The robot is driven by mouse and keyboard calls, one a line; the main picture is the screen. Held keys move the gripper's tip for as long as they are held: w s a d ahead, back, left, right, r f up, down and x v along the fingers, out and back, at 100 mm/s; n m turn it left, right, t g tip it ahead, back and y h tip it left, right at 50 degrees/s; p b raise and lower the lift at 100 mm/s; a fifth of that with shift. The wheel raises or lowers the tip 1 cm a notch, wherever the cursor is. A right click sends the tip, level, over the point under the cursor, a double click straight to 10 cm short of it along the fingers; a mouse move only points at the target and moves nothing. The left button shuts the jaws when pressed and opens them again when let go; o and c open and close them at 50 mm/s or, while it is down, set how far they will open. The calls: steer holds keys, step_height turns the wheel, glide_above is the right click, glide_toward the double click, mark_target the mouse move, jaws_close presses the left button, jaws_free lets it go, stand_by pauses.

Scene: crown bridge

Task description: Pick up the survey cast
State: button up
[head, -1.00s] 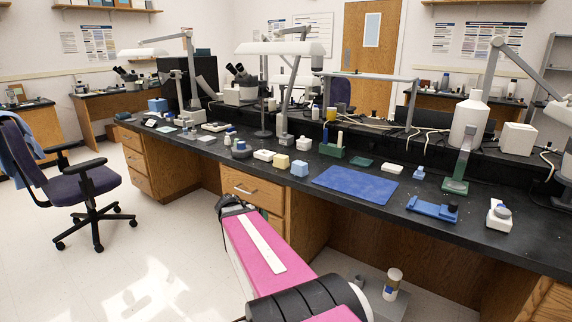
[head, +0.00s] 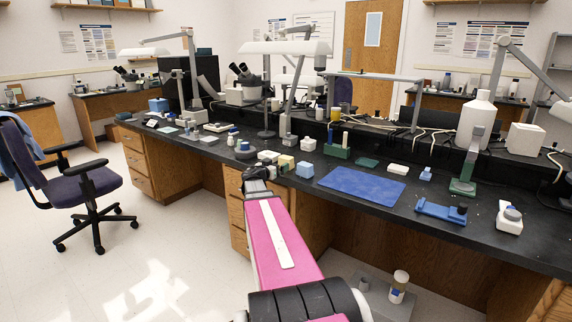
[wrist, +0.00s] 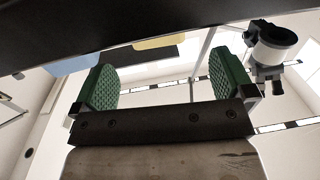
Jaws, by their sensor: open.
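No label marks the survey cast; several small blocks that could be it stand on the black bench. They are a white block (head: 268,156), a pale yellow block (head: 286,162) and a light blue block (head: 305,169). My gripper (head: 264,176) is at the bench's front edge, in front of the white and yellow blocks. In the wrist view, its green pads (wrist: 168,88) are wide apart with nothing between them. The yellow block (wrist: 158,42) shows beyond the gap and the blue block (wrist: 70,65) beyond the left pad, both seen inverted and partly cut off.
A blue mat (head: 362,181) lies right of the blocks. A round grey-blue item (head: 245,150) stands to their left and a green holder (head: 337,151) behind. A lamp stand (head: 287,120) rises behind them. The black bench edge (head: 400,217) runs along the front.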

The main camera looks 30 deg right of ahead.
mark_target(283, 160)
steer(key=x, duration=0.6)
steer(key=shift+d, duration=0.4)
steer(key=shift+r, duration=0.1)
steer(key=c, duration=1.2)
